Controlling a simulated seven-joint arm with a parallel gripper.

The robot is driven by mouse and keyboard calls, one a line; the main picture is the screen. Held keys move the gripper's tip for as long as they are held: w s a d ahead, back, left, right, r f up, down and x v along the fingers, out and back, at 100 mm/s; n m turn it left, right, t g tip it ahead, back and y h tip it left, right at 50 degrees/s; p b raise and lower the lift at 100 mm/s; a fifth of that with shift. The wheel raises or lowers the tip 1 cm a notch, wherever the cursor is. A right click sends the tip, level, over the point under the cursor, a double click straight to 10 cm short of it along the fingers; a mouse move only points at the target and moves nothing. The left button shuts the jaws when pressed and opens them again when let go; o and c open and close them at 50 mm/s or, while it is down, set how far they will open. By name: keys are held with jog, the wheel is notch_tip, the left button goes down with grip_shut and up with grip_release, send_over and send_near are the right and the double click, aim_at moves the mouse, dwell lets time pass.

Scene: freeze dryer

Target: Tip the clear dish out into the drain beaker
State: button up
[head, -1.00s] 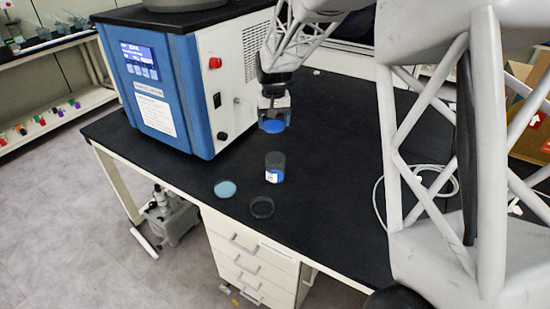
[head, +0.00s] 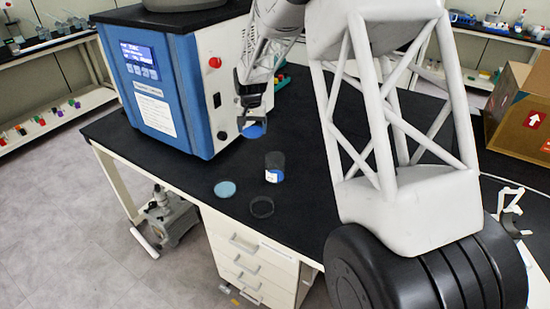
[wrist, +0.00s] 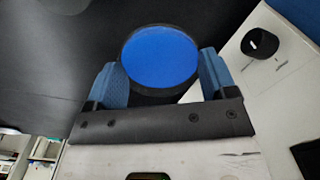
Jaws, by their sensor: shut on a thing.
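My gripper (head: 253,118) is shut on a round, shallow dish (head: 255,131) with a blue face, held above the bench near the blue-and-white machine. In the wrist view the dish (wrist: 160,57) sits between the two blue-grey fingertips, its blue disc filling most of a dark or clear rim. I take this to be the clear dish. The beaker (head: 275,160), clear with a white-and-blue lower part, stands upright on the bench, below and right of the dish, apart from it. I cannot tell whether its blue is label or liquid.
A pale blue disc (head: 225,189) and an empty-looking clear round dish (head: 262,207) lie near the bench's front edge. The freeze dryer (head: 165,85) stands at the left, close to my gripper. A cardboard box (head: 520,110) is at the right.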

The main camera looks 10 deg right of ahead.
aim_at(250, 137)
jog(key=shift+m, duration=0.6)
jog(key=shift+s+a+f, duration=0.25)
jog(key=shift+s+f, duration=0.2)
jog(key=shift+f, duration=0.3)
jog(key=shift+s+a+f, duration=0.3)
jog(key=shift+s+f, duration=0.15)
jog(key=shift+f, duration=0.3)
jog(key=shift+s+a+f, duration=0.25)
jog(key=shift+s+f, duration=0.2)
jog(key=shift+f, duration=0.3)
jog(key=shift+r, duration=0.1)
jog(key=shift+s+d+r+t+y, duration=0.7)
jog(key=shift+d+r, duration=0.05)
jog(key=shift+r, duration=0.25)
jog(key=s+d+r+t+y, duration=0.1)
jog(key=s+d+t+y, duration=0.2)
jog(key=s+d+t, duration=0.1)
jog(key=shift+s+r+y, duration=0.2)
jog(key=shift+r+y, duration=0.1)
jog(key=shift+y, duration=0.1)
dwell(3.3)
